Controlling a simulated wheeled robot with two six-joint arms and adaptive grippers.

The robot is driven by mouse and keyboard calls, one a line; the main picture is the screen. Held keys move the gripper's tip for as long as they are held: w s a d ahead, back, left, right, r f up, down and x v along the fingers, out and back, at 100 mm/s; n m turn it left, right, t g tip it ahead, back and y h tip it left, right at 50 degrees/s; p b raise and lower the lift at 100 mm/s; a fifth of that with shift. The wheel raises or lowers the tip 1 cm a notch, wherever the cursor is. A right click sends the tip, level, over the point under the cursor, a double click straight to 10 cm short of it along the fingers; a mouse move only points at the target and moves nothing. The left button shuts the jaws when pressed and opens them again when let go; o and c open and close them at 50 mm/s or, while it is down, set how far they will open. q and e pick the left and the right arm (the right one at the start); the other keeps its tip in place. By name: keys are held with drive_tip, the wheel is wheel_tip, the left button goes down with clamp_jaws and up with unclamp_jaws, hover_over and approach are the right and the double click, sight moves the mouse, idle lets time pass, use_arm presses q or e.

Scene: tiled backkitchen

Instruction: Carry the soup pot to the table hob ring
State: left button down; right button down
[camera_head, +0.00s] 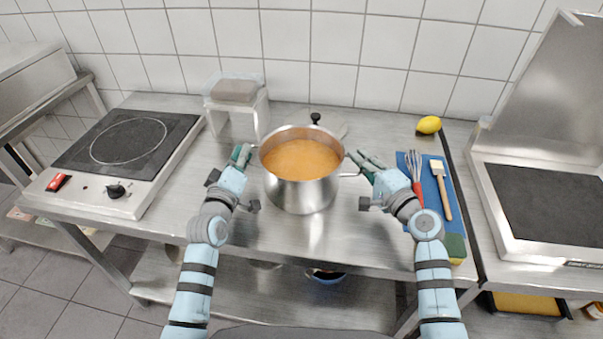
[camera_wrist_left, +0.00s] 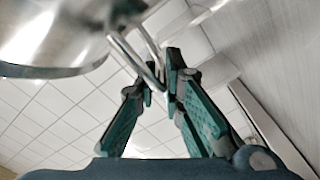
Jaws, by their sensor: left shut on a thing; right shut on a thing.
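The soup pot (camera_head: 303,193) is a steel pot full of orange soup, upright at the middle of the steel table in the head view. My left gripper (camera_head: 242,156) is at its left side, and in the left wrist view the fingers (camera_wrist_left: 158,80) are shut on the pot's wire loop handle (camera_wrist_left: 140,55). My right gripper (camera_head: 366,166) is at the right side, shut on the right handle (camera_head: 349,174). I cannot tell whether the pot touches the table. The table hob ring (camera_head: 128,119) is a pale circle on the black hob at the left, with nothing on it.
The hob's front has a red switch (camera_head: 58,182) and a black knob (camera_head: 116,190). A small stand with a clear container (camera_head: 235,92) stands behind the pot, beside a lid (camera_head: 326,121). A blue mat (camera_head: 432,187) with whisk and brush, and a lemon (camera_head: 428,125), lie right.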

use_arm(q)
drive_tip(key=shift+f, duration=0.2)
